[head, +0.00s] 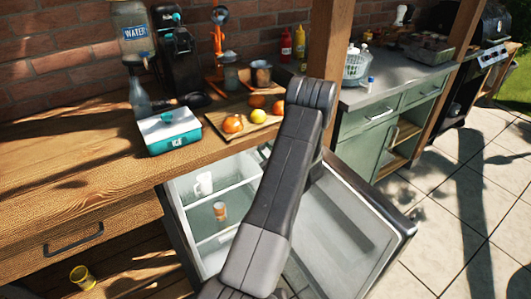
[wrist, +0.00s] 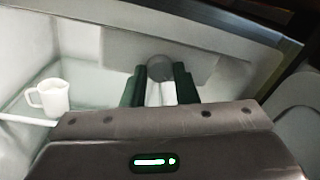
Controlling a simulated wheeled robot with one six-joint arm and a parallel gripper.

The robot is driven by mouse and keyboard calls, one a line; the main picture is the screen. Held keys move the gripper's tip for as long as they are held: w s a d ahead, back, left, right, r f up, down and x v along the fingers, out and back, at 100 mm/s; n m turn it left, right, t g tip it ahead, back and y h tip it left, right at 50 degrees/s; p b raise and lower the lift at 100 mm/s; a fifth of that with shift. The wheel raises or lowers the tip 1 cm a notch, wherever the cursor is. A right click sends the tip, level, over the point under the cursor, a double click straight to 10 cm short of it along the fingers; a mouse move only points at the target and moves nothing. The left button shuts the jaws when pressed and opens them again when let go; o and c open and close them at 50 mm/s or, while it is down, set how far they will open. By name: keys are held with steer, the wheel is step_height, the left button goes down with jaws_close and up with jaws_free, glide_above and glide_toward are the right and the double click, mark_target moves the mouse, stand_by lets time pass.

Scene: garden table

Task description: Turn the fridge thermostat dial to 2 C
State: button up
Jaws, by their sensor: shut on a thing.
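The thermostat dial (wrist: 160,66) is a round grey knob on the pale inner panel at the top of the fridge, in the wrist view. My gripper (wrist: 159,77) has its two dark green fingers on either side of the dial and is shut on it. I cannot read any marks or numbers around the dial, so its setting is not visible. The fridge (head: 197,171) stands open under the wooden counter in the head view. There, my own arm hides the dial and my gripper.
A white mug (wrist: 48,97) stands on the fridge shelf, left of my gripper; an orange-brown jar (head: 219,210) stands lower down. The open fridge door (head: 352,228) is to the right. Above, a board (head: 243,118) holds fruit near the counter edge.

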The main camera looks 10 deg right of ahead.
steer(key=m+b, duration=0.2)
steer(key=m, duration=0.3)
steer(key=m+g, duration=0.1)
steer(key=m, duration=0.4)
steer(key=shift+r+m+y, duration=0.1)
steer(key=shift+m+y, duration=0.2)
steer(key=shift+y, duration=0.1)
stand_by(0.4)
steer(key=o, duration=1)
steer(key=f+b+v, duration=0.1)
steer(key=v, duration=1.2)
steer(key=shift+s+r, duration=0.4)
steer(key=shift+r, duration=0.15)
steer(key=shift+d, duration=0.1)
